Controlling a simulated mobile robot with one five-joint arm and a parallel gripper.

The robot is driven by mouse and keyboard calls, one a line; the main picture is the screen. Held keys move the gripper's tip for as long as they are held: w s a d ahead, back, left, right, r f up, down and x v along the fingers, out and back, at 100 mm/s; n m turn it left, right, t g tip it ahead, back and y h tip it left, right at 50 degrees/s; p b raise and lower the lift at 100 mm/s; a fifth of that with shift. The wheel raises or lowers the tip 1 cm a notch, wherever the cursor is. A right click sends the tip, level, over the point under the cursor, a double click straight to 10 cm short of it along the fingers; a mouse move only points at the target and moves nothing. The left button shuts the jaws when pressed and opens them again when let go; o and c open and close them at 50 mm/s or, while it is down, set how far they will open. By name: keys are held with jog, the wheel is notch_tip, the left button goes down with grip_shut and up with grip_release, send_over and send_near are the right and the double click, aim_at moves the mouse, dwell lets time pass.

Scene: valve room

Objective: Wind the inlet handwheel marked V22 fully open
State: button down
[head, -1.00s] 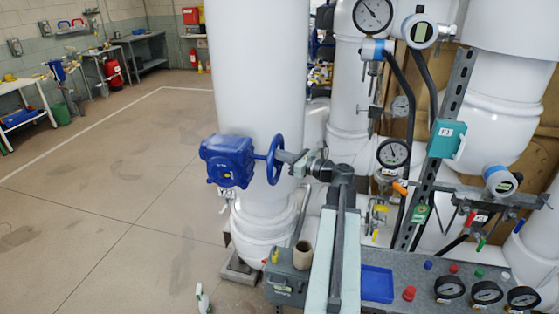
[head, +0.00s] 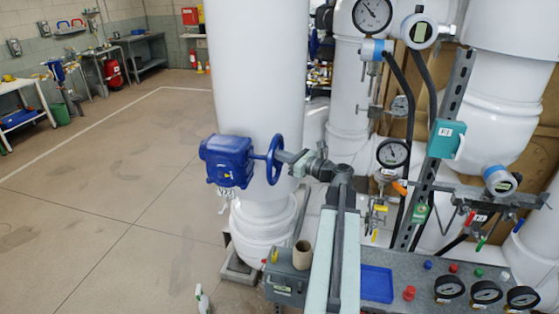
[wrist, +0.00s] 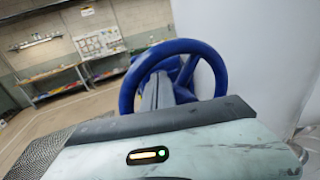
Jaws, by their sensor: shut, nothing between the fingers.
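The blue handwheel (head: 274,160) stands upright on the right side of a blue gearbox (head: 228,161), in front of a thick white pipe. A small pale tag (head: 224,196) hangs under the gearbox; I cannot read its marking. My gripper (head: 284,156) is shut, and its fingertips are at the wheel from the right. In the wrist view the handwheel's rim (wrist: 215,66) and spokes fill the middle. The grey fingers (wrist: 157,92) lie together and point into the wheel's opening. I cannot tell whether they touch a spoke.
White pipes with gauges, hoses and a metal strut (head: 434,150) crowd the right side. Below are a panel with a blue tray (head: 377,284), coloured knobs and several gauges (head: 449,288). A spray bottle (head: 202,299) stands on the floor. The floor at left is open.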

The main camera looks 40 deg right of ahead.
aim_at(275, 164)
jog(key=shift+s+a+f+b, duration=0.35)
jog(key=shift+a+f+b, duration=0.25)
jog(key=shift+s+a+f+b, duration=0.15)
jog(key=shift+a+f+b, duration=0.05)
jog(key=shift+f+b, duration=0.2)
jog(key=shift+s+a+f+b, duration=0.1)
jog(key=shift+a+f+b, duration=0.1)
jog(key=shift+f+b, duration=0.2)
jog(key=shift+s+a+f+b, duration=0.1)
jog(key=shift+f+b, duration=0.7)
jog(key=shift+f, duration=0.05)
